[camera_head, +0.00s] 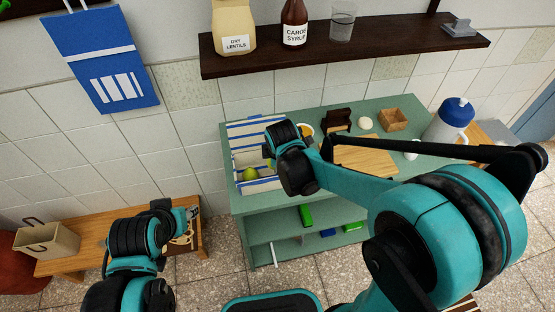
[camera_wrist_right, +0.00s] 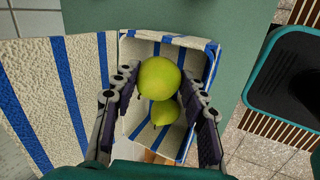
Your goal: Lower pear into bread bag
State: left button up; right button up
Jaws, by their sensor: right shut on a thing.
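The bread bag (camera_head: 238,132) is white with blue stripes and stands open on the green table. The right wrist view looks down into it, with its striped wall (camera_wrist_right: 205,62) around the opening. My right gripper (camera_wrist_right: 160,88) is at the opening, its two dark fingers on either side of a yellow-green pear (camera_wrist_right: 157,75). A smaller yellow-green part with a stem (camera_wrist_right: 166,113) shows just below; I cannot tell whether it is the same pear. Green also shows at the bag in the head view (camera_head: 250,174). My left gripper (camera_head: 183,232) is low at the left, far from the bag, its fingers unclear.
On the green table (camera_head: 312,114) stand a cutting board (camera_head: 365,160), a small wooden box (camera_head: 394,119), a white egg-like thing (camera_head: 366,123) and a blue-lidded jug (camera_head: 450,120). A wooden bench (camera_head: 85,255) with a paper bag (camera_head: 45,239) is at left.

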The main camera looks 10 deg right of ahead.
jog(key=o, duration=0.8)
jog(key=shift+f, duration=0.1)
jog(key=shift+o, duration=0.2)
jog(key=v, duration=1.2)
jog(key=s+d+f+m+t, duration=0.2)
jog(key=s+d+f+m, duration=0.1)
jog(key=s+d+m, duration=0.6)
jog(key=s+m, duration=0.4)
jog(key=m, duration=0.4)
jog(key=shift+d, duration=0.15)
